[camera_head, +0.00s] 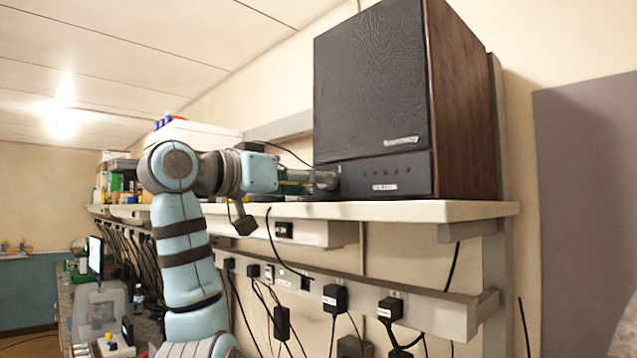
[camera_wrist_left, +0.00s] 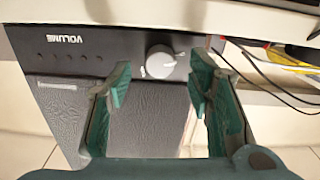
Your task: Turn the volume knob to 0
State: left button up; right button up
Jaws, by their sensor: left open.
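The speaker (camera_head: 370,90) is a dark box with wood-grain sides on the white shelf, with a control strip along its bottom front. In the left wrist view the speaker front (camera_wrist_left: 110,110) appears upside down. The round light-grey volume knob (camera_wrist_left: 160,62) sits on that strip, with a "VOLUME" label (camera_wrist_left: 66,39) to its left. My left gripper (camera_wrist_left: 158,80) is open, with its green fingers spread on either side below the knob. I cannot tell whether they touch it. In the head view my left gripper (camera_head: 308,178) reaches the speaker's lower left corner, and the knob is not clearly visible there.
The white shelf (camera_head: 420,211) runs under the speaker, with its edge close to my left gripper. A white box (camera_head: 190,134) and other items stand farther left. Cables and plugs (camera_head: 335,297) hang below the shelf. A grey panel (camera_head: 590,200) is at the right.

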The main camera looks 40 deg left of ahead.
pick_arm(q)
jog(key=s, duration=0.9)
jog(key=shift+a, duration=0.45)
jog(key=shift+w, duration=0.1)
